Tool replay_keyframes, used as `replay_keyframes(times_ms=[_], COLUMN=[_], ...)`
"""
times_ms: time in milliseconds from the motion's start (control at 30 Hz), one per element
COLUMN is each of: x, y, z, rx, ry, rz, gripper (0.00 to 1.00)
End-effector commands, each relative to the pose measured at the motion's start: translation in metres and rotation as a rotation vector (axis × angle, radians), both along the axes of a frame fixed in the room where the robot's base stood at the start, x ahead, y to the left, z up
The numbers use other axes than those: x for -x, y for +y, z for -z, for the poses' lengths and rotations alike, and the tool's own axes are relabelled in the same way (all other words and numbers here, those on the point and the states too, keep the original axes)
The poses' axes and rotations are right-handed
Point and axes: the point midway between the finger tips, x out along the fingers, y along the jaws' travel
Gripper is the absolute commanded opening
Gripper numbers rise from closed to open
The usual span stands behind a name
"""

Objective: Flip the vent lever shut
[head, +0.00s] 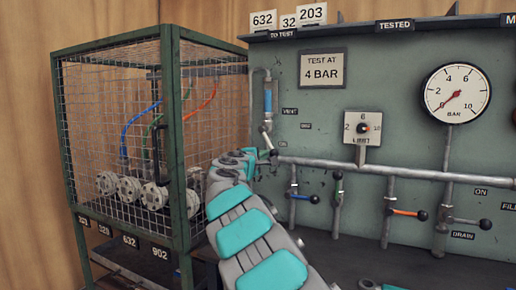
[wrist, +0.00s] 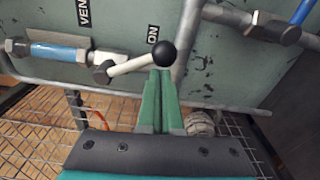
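The vent lever (wrist: 132,65) is a pale handle with a black ball knob (wrist: 163,53), on a valve at the end of a blue-banded pipe (wrist: 60,52). In the wrist view its knob is beside the ON label (wrist: 153,34). In the head view the lever (head: 268,139) slants down from its valve below the VENT label (head: 290,111). My gripper (wrist: 164,72) has its green fingers together, with nothing seen between them. The tips are just below the knob in the wrist view; I cannot tell whether they touch it. In the head view my arm hides most of the gripper.
A mesh cage (head: 115,130) with flanged pipe parts stands left of my arm. A horizontal pipe (head: 400,172) runs along the panel to the right, with several other levers below it. A pressure gauge (head: 456,93) reads near zero.

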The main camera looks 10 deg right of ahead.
Motion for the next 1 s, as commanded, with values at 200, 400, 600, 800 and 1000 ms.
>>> replay_keyframes(times_ms=[200,400,600,800,1000], x=[0.01,0.018,0.024,0.028,0.031], y=[-0.014,-0.026,-0.035,-0.04,-0.043], z=[-0.012,-0.018,-0.027,-0.04,-0.049], rx=[0.169,0.174,0.172,0.172,0.172], ry=[0.121,0.126,0.126,0.124,0.124], rz=[0.004,0.006,0.007,0.004,0.004], gripper=[0.0,0.0,0.0,0.0,0.0])
